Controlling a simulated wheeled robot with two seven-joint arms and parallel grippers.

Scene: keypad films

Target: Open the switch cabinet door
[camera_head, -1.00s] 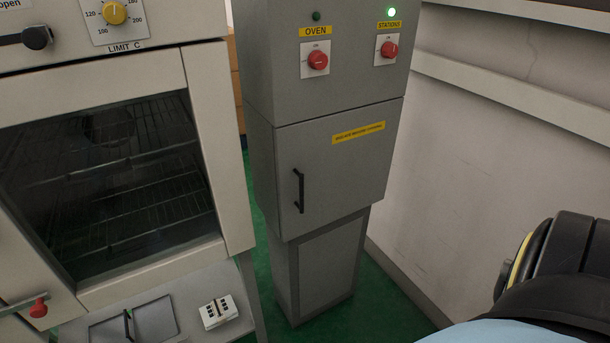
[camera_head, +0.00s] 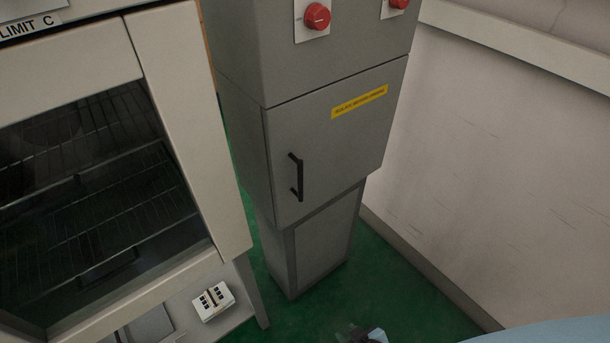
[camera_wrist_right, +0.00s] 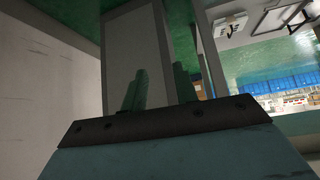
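The grey switch cabinet (camera_head: 238,140) stands in the middle of the head view. Its door (camera_head: 335,145) looks shut, flush with the body, with a yellow label at its upper right. A black vertical bar handle (camera_head: 297,177) sits near the door's left edge. My right gripper (camera_head: 366,334) barely shows at the bottom edge of the head view, below and apart from the handle. In the right wrist view its two greenish fingers (camera_wrist_right: 160,90) stand apart with nothing visible between them. My left gripper is not in view.
A cream oven (camera_head: 190,120) with a glass front stands close at the left. A pale wall (camera_head: 500,140) runs along the right. Green floor (camera_head: 400,290) is clear before the cabinet.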

